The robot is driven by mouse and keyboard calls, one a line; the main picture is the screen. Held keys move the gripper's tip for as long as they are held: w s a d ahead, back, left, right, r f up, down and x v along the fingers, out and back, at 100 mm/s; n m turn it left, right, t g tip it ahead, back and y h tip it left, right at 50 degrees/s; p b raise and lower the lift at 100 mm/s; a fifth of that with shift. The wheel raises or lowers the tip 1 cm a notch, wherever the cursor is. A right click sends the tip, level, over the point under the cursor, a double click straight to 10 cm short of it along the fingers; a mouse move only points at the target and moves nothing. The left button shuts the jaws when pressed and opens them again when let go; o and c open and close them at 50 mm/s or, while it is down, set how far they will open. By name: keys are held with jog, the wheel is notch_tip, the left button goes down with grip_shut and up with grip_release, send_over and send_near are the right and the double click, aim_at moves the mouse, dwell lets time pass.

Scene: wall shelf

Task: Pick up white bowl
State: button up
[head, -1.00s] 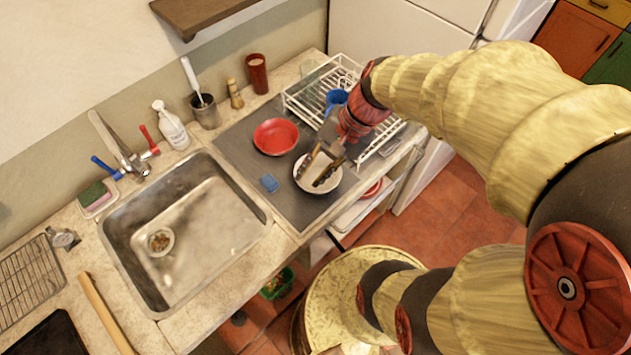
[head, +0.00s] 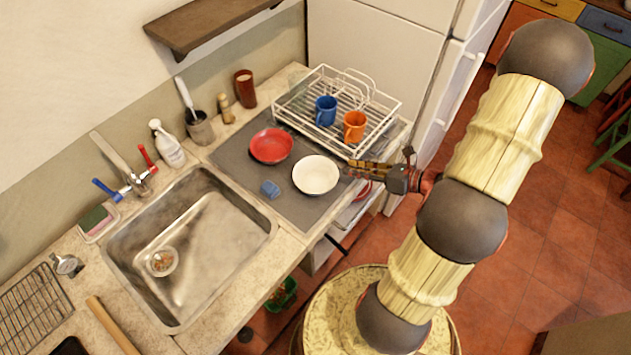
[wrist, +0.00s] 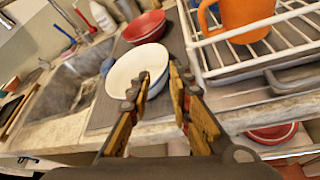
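The white bowl (head: 315,175) sits upright on the grey mat (head: 238,160) on the counter, right of the sink. It also shows in the wrist view (wrist: 128,68), beyond my fingers. My gripper (head: 348,170) is just right of the bowl near the counter's front edge, pointing left towards it. In the wrist view my gripper (wrist: 160,80) has its two fingers apart with nothing between them. The left fingertip overlaps the bowl's near rim in that picture; I cannot tell whether they touch.
A red bowl (head: 271,145) is behind and left of the white bowl, and a small blue item (head: 270,188) lies to its left. The white dish rack (head: 388,112) stands close behind my gripper, holding a blue mug (head: 326,111) and an orange mug (head: 354,127). The sink (head: 190,245) is left.

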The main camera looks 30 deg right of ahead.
aim_at(333, 166)
jog(key=shift+b+x, duration=0.95)
jog(key=shift+x, duration=2.95)
jog(key=shift+d+f, duration=0.15)
jog(key=shift+d, duration=0.1)
jog(key=shift+c, duration=1.3)
grip_shut()
